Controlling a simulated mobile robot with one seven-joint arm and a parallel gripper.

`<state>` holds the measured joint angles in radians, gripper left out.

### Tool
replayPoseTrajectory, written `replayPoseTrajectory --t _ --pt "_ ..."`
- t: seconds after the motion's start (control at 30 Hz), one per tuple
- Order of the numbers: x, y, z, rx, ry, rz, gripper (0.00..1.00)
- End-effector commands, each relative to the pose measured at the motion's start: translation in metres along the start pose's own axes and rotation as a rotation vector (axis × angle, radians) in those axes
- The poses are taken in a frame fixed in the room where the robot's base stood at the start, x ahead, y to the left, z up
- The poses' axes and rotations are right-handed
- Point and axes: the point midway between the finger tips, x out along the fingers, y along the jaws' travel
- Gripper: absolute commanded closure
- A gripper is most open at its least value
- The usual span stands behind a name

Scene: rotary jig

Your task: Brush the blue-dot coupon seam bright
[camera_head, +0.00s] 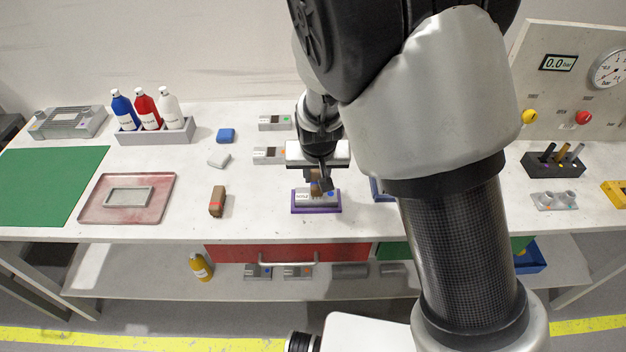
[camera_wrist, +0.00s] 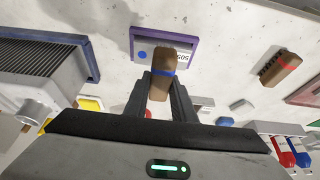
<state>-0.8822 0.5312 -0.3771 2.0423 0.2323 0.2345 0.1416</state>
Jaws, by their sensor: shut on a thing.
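My gripper (camera_head: 319,178) is shut on a brown brush with a blue band (camera_wrist: 160,82). The brush also shows in the head view, partly hidden by my gripper (camera_head: 315,187). The blue-dot coupon (camera_head: 318,198) is a grey block with a white label, set in a purple-rimmed holder (camera_head: 316,211). In the wrist view the brush lies across the middle of the coupon (camera_wrist: 188,49), with the blue dot to its left and the label to its right. The brush hides the seam. I cannot tell whether it touches the coupon.
A brown brush with a red band (camera_head: 217,202) lies on the bench to the left. Other coupons (camera_head: 275,122) (camera_head: 267,156) stand behind the holder. A red tray (camera_head: 91,210), a bottle rack (camera_head: 158,134) and a black tool block (camera_head: 552,165) stand farther out.

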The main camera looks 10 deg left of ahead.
Motion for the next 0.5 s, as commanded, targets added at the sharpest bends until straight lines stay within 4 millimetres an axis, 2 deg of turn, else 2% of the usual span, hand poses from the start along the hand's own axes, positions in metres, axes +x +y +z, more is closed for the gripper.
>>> replayPoseTrajectory --t 0.23,0.5 --pt "-0.021 0.008 -0.017 0.002 0.002 0.0 1.0" --pt "-0.026 0.011 -0.022 0.002 0.002 0.0 1.0"
